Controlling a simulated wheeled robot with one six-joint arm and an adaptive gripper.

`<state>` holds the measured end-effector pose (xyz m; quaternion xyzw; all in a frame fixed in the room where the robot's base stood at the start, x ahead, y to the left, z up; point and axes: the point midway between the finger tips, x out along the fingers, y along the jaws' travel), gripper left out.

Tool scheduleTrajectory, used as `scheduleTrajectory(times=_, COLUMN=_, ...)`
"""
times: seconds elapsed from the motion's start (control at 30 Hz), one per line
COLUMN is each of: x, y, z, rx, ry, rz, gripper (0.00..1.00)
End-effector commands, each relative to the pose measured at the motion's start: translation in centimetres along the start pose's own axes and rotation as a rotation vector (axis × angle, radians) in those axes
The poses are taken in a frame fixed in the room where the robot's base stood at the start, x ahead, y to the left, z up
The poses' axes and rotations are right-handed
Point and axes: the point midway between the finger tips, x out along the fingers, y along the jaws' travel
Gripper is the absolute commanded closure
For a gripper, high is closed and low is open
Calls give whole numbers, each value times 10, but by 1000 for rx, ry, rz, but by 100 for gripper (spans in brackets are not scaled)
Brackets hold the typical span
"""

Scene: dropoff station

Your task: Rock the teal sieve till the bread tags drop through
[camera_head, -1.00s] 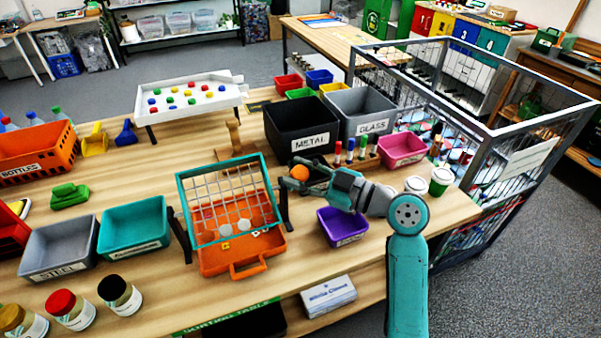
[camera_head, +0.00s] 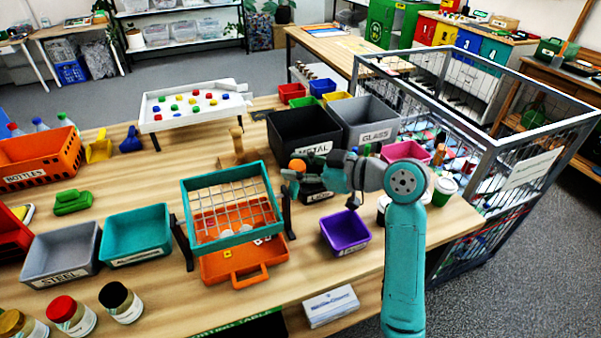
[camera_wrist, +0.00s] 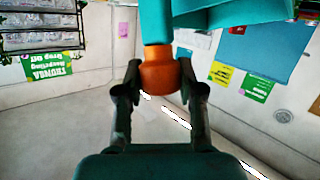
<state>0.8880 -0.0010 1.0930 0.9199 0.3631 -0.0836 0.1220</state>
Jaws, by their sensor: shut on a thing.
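The teal sieve (camera_head: 232,236) with its wire mesh hangs between two dark posts on the table, tilted with its far side higher. An orange tray (camera_head: 215,273) with a handle sits beneath it. A few small white and yellow bread tags (camera_head: 258,241) show in the tray near the sieve's front rim; others behind the mesh are hard to make out. My gripper (camera_head: 298,176) is at the sieve's right side, shut on its orange knob (camera_head: 298,165). In the wrist view the fingers (camera_wrist: 157,78) flank the orange knob (camera_wrist: 158,72), with teal above it.
A purple bin (camera_head: 345,232) stands right of the sieve, below my arm. A teal bin (camera_head: 135,260) and grey STEEL bin (camera_head: 60,278) stand left. A wire cage (camera_head: 480,150) borders the table's right.

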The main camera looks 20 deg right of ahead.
Motion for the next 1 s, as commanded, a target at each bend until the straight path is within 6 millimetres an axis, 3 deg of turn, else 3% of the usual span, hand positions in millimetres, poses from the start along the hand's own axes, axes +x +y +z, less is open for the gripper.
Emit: scheduleTrajectory(times=1.0, x=23, y=26, z=-7, rx=34, ry=-38, rz=-11, gripper=100)
